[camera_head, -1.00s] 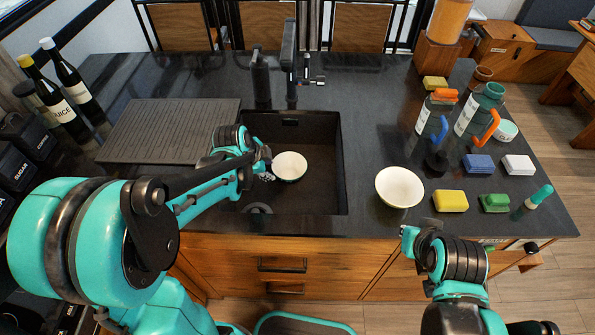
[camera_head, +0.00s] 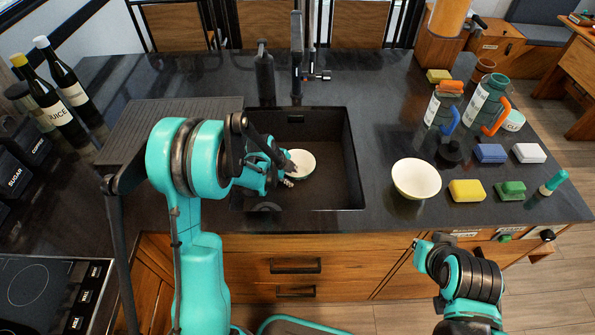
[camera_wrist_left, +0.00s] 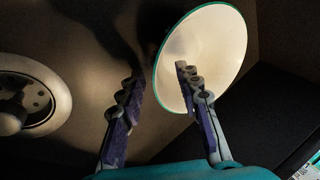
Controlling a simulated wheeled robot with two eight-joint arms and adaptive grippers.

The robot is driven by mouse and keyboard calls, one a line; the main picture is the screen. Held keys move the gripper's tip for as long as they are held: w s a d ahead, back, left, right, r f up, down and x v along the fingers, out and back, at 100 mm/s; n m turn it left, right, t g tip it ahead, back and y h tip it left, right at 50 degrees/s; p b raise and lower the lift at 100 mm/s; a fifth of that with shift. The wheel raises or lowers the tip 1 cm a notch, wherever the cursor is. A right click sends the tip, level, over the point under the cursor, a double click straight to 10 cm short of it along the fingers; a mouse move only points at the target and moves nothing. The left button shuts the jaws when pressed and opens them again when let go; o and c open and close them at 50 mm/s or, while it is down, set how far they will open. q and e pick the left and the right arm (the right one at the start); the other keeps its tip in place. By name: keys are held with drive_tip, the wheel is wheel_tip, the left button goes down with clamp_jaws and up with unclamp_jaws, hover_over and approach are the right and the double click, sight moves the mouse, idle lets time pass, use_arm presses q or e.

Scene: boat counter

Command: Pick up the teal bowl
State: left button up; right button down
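The teal bowl (camera_head: 301,165), white inside with a teal rim, sits in the dark sink. It also shows in the left wrist view (camera_wrist_left: 222,50), large and tilted in the picture. My left gripper (camera_head: 284,172) is down in the sink at the bowl's left side. In the left wrist view its two fingers (camera_wrist_left: 159,80) are apart, with the bowl's near rim between them. One finger overlaps the white inside and the other is outside the rim. Contact cannot be told. My right gripper (camera_head: 428,247) is in front of the counter, away from the bowl; its fingers are unclear.
The sink (camera_head: 345,190) has upright walls around the bowl, and its drain (camera_wrist_left: 30,105) is beside it. A faucet (camera_head: 297,60) stands behind. A second bowl (camera_head: 416,178), sponges (camera_head: 467,191) and jugs (camera_head: 486,100) stand on the right. Bottles (camera_head: 62,90) stand at the left.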

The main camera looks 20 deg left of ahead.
use_arm(q)
drive_tip(key=shift+w+f, duration=0.15)
drive_tip(key=shift+f, duration=0.15)
drive_tip(key=shift+r, duration=0.15)
drive_tip(key=shift+c, duration=0.3)
clamp_jaws()
